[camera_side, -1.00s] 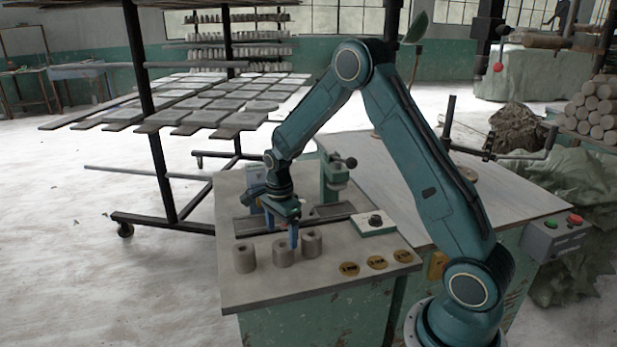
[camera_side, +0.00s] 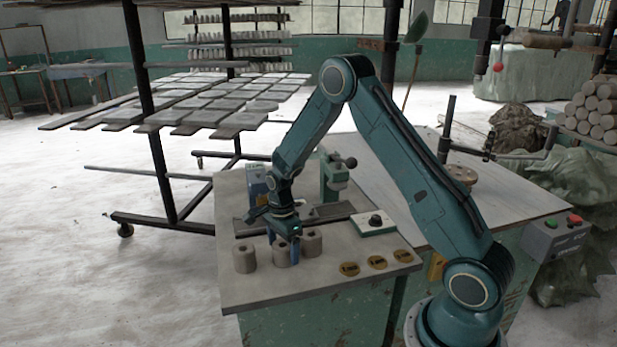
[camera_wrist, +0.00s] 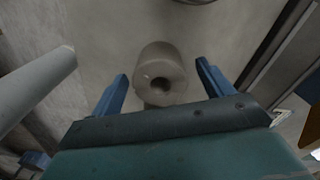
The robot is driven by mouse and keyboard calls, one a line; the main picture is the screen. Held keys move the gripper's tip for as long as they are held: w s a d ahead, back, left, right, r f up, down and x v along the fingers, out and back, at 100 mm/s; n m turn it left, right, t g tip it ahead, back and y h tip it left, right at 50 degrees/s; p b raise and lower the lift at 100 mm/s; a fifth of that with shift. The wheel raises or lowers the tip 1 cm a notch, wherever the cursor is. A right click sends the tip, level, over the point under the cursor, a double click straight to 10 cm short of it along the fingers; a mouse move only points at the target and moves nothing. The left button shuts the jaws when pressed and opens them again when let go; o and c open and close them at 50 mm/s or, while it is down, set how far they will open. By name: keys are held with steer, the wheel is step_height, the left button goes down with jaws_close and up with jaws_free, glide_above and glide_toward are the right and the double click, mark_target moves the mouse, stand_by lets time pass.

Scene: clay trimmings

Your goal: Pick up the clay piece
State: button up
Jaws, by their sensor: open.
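Several grey-brown clay pieces, short cylinders with a hole in the top, stand in a row at the front of the worktable. The left one (camera_side: 244,259) and the right one (camera_side: 312,243) stand clear of my gripper. The middle clay piece (camera_side: 281,256) is partly hidden by my gripper (camera_side: 283,251), which is lowered over it, pointing down. In the wrist view, a clay piece (camera_wrist: 161,74) shows between and beyond the two blue fingers of my gripper (camera_wrist: 160,84), with gaps on both sides. The fingers are open and hold nothing.
Round yellow discs (camera_side: 377,262) lie along the front right. A green clamp-like device (camera_side: 336,178) stands at the back. A rack of flat slabs (camera_side: 215,105) stands behind.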

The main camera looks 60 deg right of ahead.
mark_target(283, 245)
steer(key=shift+c, duration=0.2)
steer(key=c, duration=1.2)
steer(key=shift+r, duration=0.25)
step_height(283, 245, up, 20)
steer(key=shift+f, duration=0.2)
